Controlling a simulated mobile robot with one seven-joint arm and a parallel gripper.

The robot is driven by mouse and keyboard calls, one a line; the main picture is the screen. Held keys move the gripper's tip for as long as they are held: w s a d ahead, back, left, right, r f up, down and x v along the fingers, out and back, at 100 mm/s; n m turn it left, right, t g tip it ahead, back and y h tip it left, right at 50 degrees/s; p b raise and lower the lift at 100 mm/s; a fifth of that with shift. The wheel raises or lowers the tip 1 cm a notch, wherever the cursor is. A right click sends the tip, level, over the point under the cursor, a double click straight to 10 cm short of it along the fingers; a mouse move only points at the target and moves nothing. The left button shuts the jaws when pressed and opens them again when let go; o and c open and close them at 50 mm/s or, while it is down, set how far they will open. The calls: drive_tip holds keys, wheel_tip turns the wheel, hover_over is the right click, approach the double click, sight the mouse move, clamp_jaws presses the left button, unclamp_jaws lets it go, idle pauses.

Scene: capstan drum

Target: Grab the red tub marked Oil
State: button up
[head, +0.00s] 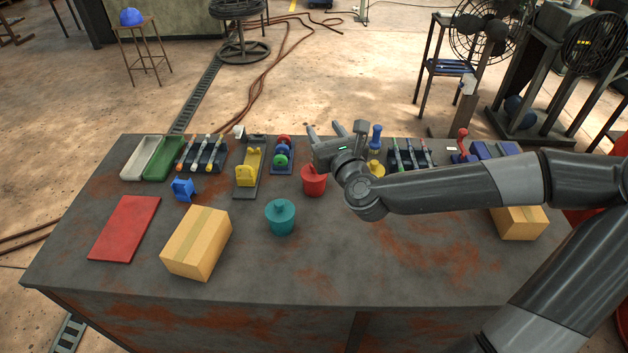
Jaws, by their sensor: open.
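A red tub (314,184) stands upright on the dark workbench, near its middle. No marking on it can be read from here. My gripper (324,128) is just above and behind the tub in the head view, its fingers spread and pointing away toward the back of the bench. The gripper's body covers part of the tub's upper right side. I see nothing between the fingers. A teal lidded tub (281,218) stands in front and to the left of the red one.
Cardboard boxes stand at front left (196,242) and right (519,222). A red plate (124,228) lies at left. Yellow (247,171) and blue (184,190) holders and tool racks (203,153) line the back. The front middle of the bench (350,265) is clear.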

approach(314, 178)
drive_tip(key=w+a+r, duration=0.1)
drive_tip(key=w+r, duration=0.2)
drive_tip(key=w, duration=0.2)
drive_tip(key=shift+w+a+f, duration=0.1)
drive_tip(key=shift+a+f, duration=0.05)
drive_tip(key=shift+f, duration=0.25)
drive_tip(key=x, duration=0.7)
drive_tip(key=shift+r, duration=0.1)
clamp_jaws()
